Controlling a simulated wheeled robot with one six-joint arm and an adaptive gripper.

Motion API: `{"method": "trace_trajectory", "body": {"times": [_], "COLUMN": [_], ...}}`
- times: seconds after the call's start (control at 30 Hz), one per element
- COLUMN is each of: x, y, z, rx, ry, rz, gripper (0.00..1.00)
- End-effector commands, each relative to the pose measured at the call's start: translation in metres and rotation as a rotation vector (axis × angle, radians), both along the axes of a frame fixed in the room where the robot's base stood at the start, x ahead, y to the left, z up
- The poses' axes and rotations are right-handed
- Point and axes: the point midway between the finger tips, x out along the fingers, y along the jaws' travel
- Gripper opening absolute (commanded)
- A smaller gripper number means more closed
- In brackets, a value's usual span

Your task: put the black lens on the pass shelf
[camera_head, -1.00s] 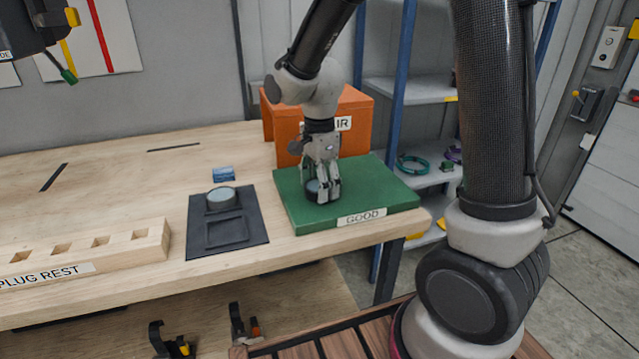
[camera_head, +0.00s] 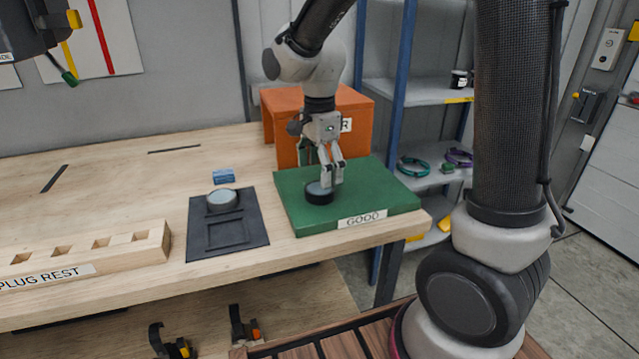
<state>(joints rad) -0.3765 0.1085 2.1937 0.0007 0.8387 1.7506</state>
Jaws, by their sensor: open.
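A black lens (camera_head: 319,194), a short dark cylinder, sits on the green board labelled GOOD (camera_head: 375,200) at the right end of the workbench. My gripper (camera_head: 332,183) is open just above and to the right of the lens, with its fingers pointing down. The fingertips overlap the lens's right edge in the picture, and I cannot tell whether they touch it. A second round lens with a pale top (camera_head: 221,199) sits on the black tray (camera_head: 255,228) left of the green board.
An orange bin (camera_head: 290,112) stands behind the green board. A wooden plug rest (camera_head: 110,248) is at the front left. A shelf rack (camera_head: 425,92) with rings stands to the right. The bench's back left is mostly clear.

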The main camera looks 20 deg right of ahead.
Motion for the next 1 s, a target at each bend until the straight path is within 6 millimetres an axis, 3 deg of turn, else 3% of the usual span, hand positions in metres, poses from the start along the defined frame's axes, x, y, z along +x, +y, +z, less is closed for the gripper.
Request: {"method": "trace_trajectory", "body": {"times": [0.1,0.3,0.57,0.67,0.77,1.0], "x": [0.001,0.000,-0.001,-0.010,-0.033,-0.125], "y": [0.000,0.000,-0.001,-0.014,-0.042,-0.117], "z": [0.029,0.062,0.076,0.083,0.099,0.122], "rx": [0.002,0.000,0.000,0.007,0.014,-0.080], "ry": [-0.005,-0.002,-0.001,-0.022,-0.077,-0.248], "rz": [0.000,0.000,0.005,0.072,0.244,0.867], "gripper": [0.84,0.84,0.84,0.84,0.84,0.84]}}
